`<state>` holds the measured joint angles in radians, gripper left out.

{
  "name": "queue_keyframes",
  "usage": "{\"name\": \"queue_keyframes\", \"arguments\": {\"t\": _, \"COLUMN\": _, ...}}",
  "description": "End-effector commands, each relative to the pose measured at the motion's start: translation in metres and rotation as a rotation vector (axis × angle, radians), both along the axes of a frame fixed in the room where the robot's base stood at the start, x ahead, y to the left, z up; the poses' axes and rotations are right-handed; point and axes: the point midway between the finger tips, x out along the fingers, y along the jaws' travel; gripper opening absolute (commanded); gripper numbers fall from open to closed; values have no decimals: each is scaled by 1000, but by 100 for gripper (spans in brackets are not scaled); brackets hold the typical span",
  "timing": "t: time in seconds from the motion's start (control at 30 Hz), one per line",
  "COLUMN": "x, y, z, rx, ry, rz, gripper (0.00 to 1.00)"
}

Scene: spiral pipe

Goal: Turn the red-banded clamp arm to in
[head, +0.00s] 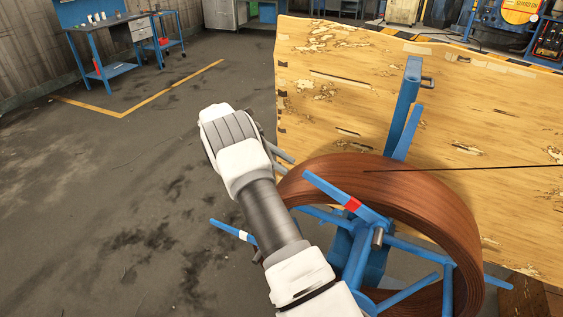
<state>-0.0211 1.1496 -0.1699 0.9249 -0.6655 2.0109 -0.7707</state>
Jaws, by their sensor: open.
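The red-banded clamp arm (327,190) is a blue bar with a red band (353,204) near its inner end. It lies slanted across the front of the brown coil (433,195), its free end up and to the left. My gripper (281,160) shows only in part, beyond my white wrist. Its grey fingers point right, open, just left of the coil and the clamp arm's free end. A gap shows between them and the bar. My wrist hides the rest of the gripper.
The coil sits on a blue spoked reel (362,262). Another clamp arm with a white band (234,231) sticks out left, behind my forearm. A worn wooden panel (330,110) stands behind the reel. The floor (110,200) to the left is clear.

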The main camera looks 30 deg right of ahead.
Motion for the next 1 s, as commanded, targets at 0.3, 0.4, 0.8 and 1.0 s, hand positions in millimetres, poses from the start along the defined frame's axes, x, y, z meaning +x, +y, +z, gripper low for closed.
{"name": "queue_keyframes", "arguments": {"t": 0.3, "x": -18, "y": -23, "z": 15, "rx": 67, "ry": -124, "rz": -95, "gripper": 0}}
{"name": "queue_keyframes", "arguments": {"t": 0.4, "x": -33, "y": -37, "z": 25, "rx": 116, "ry": -230, "rz": -177, "gripper": 0}}
{"name": "queue_keyframes", "arguments": {"t": 0.8, "x": -113, "y": -91, "z": 66, "rx": 255, "ry": -849, "rz": -845, "gripper": 0}}
{"name": "queue_keyframes", "arguments": {"t": 1.0, "x": -140, "y": -108, "z": 100, "rx": 233, "ry": -1180, "rz": -1246, "gripper": 0}}
